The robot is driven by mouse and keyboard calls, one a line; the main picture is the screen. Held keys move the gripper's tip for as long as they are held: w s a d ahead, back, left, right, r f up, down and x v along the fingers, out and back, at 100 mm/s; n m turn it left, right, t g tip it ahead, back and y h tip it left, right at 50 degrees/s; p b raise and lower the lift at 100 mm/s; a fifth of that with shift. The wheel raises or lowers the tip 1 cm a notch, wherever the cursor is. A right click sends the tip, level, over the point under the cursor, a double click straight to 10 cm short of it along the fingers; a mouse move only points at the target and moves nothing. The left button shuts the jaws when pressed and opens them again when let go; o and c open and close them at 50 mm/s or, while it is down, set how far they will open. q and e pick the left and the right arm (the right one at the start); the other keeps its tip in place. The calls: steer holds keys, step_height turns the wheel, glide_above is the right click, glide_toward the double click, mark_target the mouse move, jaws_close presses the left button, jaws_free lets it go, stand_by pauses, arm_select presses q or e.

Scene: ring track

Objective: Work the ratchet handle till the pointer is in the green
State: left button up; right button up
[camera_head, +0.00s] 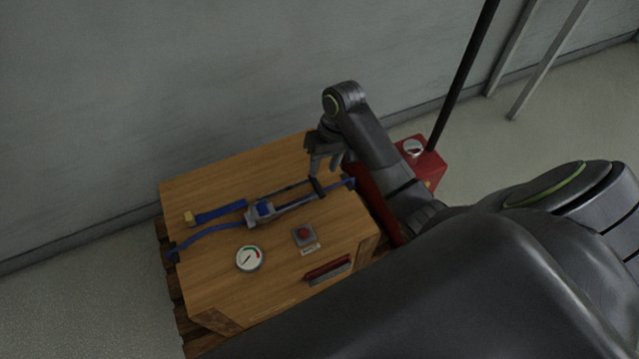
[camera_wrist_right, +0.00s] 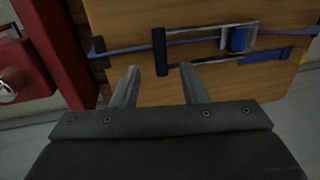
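The ratchet (camera_head: 262,211) sits on a blue strap (camera_head: 205,231) that runs across the top of a wooden crate (camera_head: 215,290). Its handle reaches right to a black grip bar (camera_head: 316,187), low over the crate; the bar also shows in the wrist view (camera_wrist_right: 159,50). A round white gauge (camera_head: 248,258) lies on the crate with a patch of green; its pointer is too small to read surely. My right gripper (camera_head: 325,160) is close to the grip bar. In the wrist view its fingers (camera_wrist_right: 161,78) are apart, with the bar just beyond and between them. My left gripper is not seen.
A grey box with a red button (camera_head: 304,235) and a red bar (camera_head: 327,268) are on the crate's near part. A red box with a white dial (camera_head: 412,147) and a black pole (camera_head: 462,75) stand right of the crate. A wall runs behind.

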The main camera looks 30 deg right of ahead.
mark_target(319, 186)
steer(key=f, duration=0.3)
steer(key=a+f+b, duration=0.1)
steer(key=f, duration=0.1)
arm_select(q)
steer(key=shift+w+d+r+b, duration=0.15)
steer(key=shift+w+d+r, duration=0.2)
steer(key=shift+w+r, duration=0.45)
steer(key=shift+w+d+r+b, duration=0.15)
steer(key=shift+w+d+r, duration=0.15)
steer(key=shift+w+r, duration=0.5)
arm_select(e)
steer(key=shift+a+f, duration=0.15)
steer(key=shift+f, duration=0.75)
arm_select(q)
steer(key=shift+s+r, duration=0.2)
arm_select(e)
jaws_close()
